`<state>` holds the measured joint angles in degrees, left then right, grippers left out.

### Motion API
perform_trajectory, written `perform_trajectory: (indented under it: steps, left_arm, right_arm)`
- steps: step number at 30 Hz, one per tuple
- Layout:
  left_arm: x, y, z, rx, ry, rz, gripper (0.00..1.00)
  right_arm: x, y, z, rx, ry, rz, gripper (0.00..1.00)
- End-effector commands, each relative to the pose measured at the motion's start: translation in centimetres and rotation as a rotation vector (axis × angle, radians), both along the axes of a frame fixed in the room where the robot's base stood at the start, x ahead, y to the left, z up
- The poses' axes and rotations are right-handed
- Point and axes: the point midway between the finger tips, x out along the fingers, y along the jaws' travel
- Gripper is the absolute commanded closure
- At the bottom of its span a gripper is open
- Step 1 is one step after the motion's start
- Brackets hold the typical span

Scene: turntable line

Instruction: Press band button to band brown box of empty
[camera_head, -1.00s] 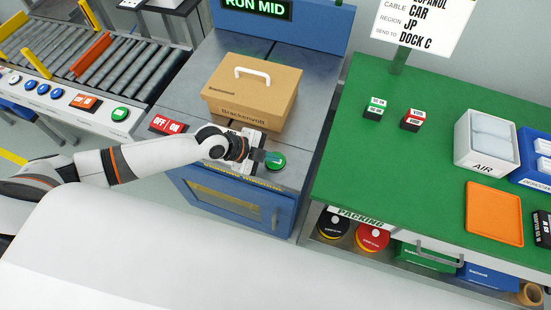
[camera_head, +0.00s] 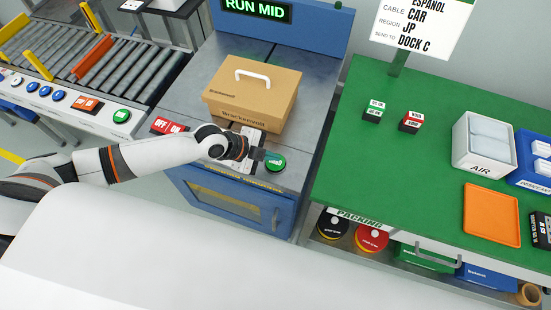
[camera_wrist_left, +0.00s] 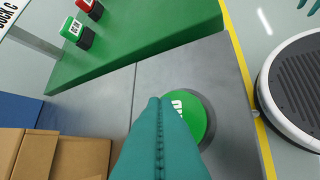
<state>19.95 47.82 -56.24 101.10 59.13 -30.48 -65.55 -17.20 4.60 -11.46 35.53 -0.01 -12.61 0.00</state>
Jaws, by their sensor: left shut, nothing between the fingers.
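The brown box (camera_head: 252,92), closed with a white handle on top, stands on the blue banding machine (camera_head: 321,62) in the head view. Its edge also shows at the lower left of the left wrist view (camera_wrist_left: 62,158). The round green button (camera_head: 275,162) is at the machine's front right corner. My left gripper (camera_head: 262,157) is shut and empty, with its tips right at the button. In the left wrist view the teal fingers (camera_wrist_left: 160,140) overlap the green button (camera_wrist_left: 196,112) and hide part of its label. I cannot tell whether they touch it.
The green packing table (camera_head: 420,150) to the right holds two small stamps, an AIR bin (camera_head: 482,145) and an orange tray (camera_head: 491,215). A roller conveyor (camera_head: 120,65) is at the left.

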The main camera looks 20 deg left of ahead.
Motion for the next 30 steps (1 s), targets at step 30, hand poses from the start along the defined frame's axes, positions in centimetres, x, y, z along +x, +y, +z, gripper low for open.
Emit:
perform_trajectory:
  steps: [30]
  left_arm:
    - [0.0,0.0,5.0,0.000,-0.001,0.001,1.00]
  right_arm:
    - [0.0,0.0,3.7,0.001,0.000,0.000,0.65]
